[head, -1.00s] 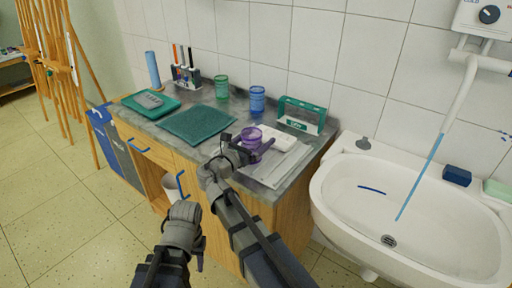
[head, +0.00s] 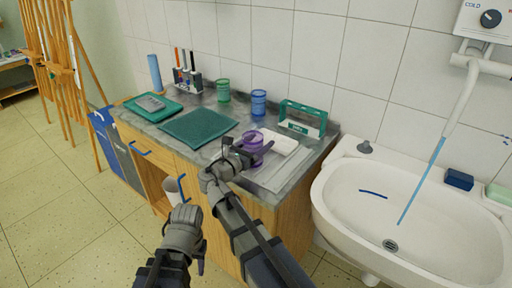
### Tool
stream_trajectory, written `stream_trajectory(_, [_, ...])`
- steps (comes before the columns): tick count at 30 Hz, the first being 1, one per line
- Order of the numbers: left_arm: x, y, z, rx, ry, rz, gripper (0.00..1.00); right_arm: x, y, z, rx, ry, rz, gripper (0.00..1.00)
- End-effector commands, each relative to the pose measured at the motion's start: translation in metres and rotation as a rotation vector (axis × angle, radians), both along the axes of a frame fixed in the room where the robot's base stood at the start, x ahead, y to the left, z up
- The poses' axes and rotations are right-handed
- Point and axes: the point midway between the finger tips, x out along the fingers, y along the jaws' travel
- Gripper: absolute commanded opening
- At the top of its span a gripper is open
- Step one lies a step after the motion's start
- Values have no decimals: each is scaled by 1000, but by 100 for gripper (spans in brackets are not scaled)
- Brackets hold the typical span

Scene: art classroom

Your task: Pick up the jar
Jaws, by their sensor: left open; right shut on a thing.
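A purple see-through jar (head: 253,138) is at the right part of the grey counter, in front of a white box. My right gripper (head: 250,155) is shut on the jar, its dark fingers around the jar's middle. The jar looks upright; I cannot tell whether its bottom touches the counter. My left gripper (head: 187,214) is open and empty, low in front of the cabinet, apart from the jar. Its fingers are mostly hidden by its own body.
The counter (head: 150,125) also holds a green mat (head: 198,127), green cup (head: 223,91), blue cup (head: 258,103), white box (head: 280,143) and green-framed rack (head: 302,119). A white sink (head: 420,220) adjoins on the right.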

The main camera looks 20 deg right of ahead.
Motion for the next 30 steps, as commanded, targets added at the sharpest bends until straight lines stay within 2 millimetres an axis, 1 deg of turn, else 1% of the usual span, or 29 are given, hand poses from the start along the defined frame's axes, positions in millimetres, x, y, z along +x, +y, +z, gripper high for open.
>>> stream_trajectory(5, [0,0,9,0,0,0,46,0,0,9,0,0,0,14])
stream_trajectory(8, [0,0,18,0,0,0,46,0,0,18,0,0,0,14])
stream_trajectory(14, [0,0,46,0,0,0,46,0,0,46,0,0,0,14])
stream_trajectory(21, [0,0,84,0,0,0,46,0,0,84,0,0,0,14])
stream_trajectory(24, [0,0,95,0,0,0,46,0,0,95,0,0,0,14])
stream_trajectory(27, [0,0,100,0,0,0,46,0,0,100,0,0,0,14])
stream_trajectory(30, [0,0,101,0,0,0,46,0,0,101,0,0,0,14])
